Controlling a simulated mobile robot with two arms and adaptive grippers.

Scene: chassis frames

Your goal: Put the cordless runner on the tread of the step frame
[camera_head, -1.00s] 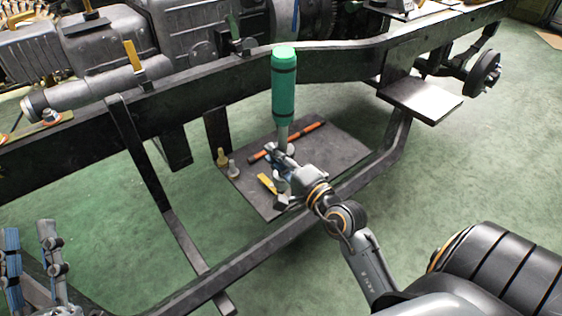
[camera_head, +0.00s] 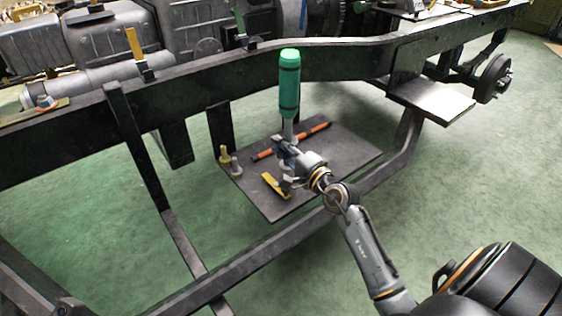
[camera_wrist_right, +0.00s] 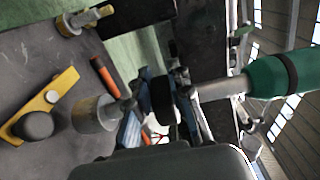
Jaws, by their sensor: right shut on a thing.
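The cordless runner (camera_head: 289,85), a green upright cylinder with black bands and a metal shaft below, is held by my right gripper (camera_head: 286,148). In the right wrist view, its green body (camera_wrist_right: 285,75) is at the right, and the blue-padded right fingers (camera_wrist_right: 160,100) are closed around a dark collar on its shaft. The runner is above the dark tool plate (camera_head: 340,165); its lower end is hidden by the gripper. A bare flat step-like plate (camera_head: 432,98), which looks like the tread, juts from the chassis rail at the right. My left gripper is out of view.
The tool plate bears an orange-and-black bar (camera_head: 292,141), a yellow piece (camera_head: 274,186) and two small upright fittings (camera_head: 230,162). The long black chassis rail (camera_head: 200,85) runs behind; a lower bar (camera_head: 260,258) crosses in front.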

